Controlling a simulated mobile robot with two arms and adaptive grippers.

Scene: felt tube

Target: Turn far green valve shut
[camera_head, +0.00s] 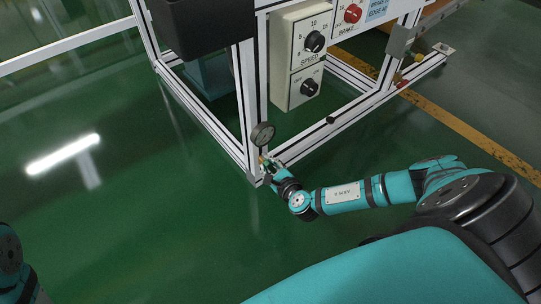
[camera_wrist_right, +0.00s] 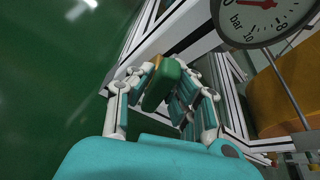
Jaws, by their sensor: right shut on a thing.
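The green valve handle (camera_wrist_right: 162,84) sits between the fingers of my right gripper (camera_wrist_right: 160,92) in the right wrist view, and the fingers are closed on its sides. A bit of brass-coloured fitting shows behind the handle. In the head view, my right gripper (camera_head: 268,165) is at the foot of the frame's near corner post, just below a round gauge (camera_head: 262,134). The handle is too small and too covered by the gripper to make out there. My left gripper is out of view.
The gauge (camera_wrist_right: 266,12), marked bar, is close to the gripper in the right wrist view. A white-edged metal frame (camera_head: 250,110) rises beside it. A control box (camera_head: 297,55) with black SPEED knobs and a red BRAKE knob (camera_head: 352,13) are above. Green floor (camera_head: 130,220) is clear at left.

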